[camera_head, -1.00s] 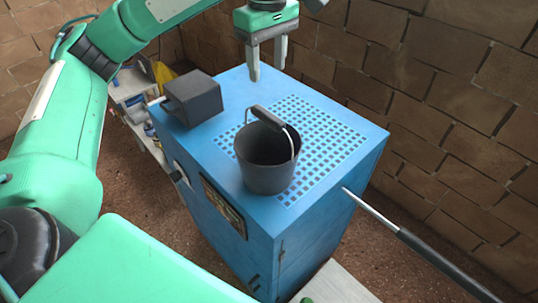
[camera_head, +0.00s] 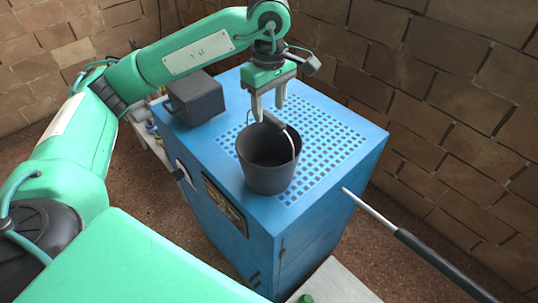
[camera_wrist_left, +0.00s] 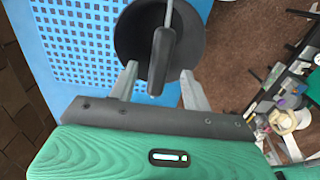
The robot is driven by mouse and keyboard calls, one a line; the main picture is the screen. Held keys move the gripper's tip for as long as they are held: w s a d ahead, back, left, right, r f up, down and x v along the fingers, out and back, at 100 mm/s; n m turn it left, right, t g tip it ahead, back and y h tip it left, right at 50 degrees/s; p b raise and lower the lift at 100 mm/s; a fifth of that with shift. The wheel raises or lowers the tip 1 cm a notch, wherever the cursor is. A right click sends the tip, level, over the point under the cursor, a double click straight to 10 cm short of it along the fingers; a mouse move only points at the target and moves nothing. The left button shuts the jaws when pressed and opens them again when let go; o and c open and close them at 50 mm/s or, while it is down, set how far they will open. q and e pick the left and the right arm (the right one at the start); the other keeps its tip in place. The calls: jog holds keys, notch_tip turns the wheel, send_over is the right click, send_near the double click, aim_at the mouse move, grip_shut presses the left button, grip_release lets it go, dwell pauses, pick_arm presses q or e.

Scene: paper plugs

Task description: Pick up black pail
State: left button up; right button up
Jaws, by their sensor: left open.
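The black pail (camera_head: 267,171) stands upright on the perforated top of the blue cabinet (camera_head: 258,226). Its thin wire handle with a dark grip (camera_head: 277,121) is raised over the rim. My left gripper (camera_head: 268,115) is open and points down at the pail's far side, with its fingertips near the handle grip. In the left wrist view the pail (camera_wrist_left: 190,50) shows beyond the fingers, and the handle grip (camera_wrist_left: 161,62) lies between the two open fingers (camera_wrist_left: 157,82). Whether the fingers touch the grip I cannot tell. My right gripper is not in view.
A dark grey box (camera_head: 195,98) sits on the cabinet's back left corner. A metal rod with a dark handle (camera_head: 430,252) sticks out at the right. A brick wall (camera_head: 450,120) stands behind. A cluttered shelf (camera_wrist_left: 292,118) shows at the right of the left wrist view.

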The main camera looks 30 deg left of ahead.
aim_at(269, 115)
pick_arm(q)
notch_tip(269, 115, down, 3)
jog(key=shift+a+p, duration=0.1)
jog(key=shift+p, duration=0.8)
jog(key=shift+f, duration=0.45)
jog(key=shift+w, duration=0.1)
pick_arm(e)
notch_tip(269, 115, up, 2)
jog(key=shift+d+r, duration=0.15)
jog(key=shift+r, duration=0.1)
pick_arm(q)
jog(key=shift+f+b, duration=0.25)
jog(key=shift+b, duration=0.4)
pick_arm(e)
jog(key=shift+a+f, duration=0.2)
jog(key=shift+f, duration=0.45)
pick_arm(q)
grip_shut()
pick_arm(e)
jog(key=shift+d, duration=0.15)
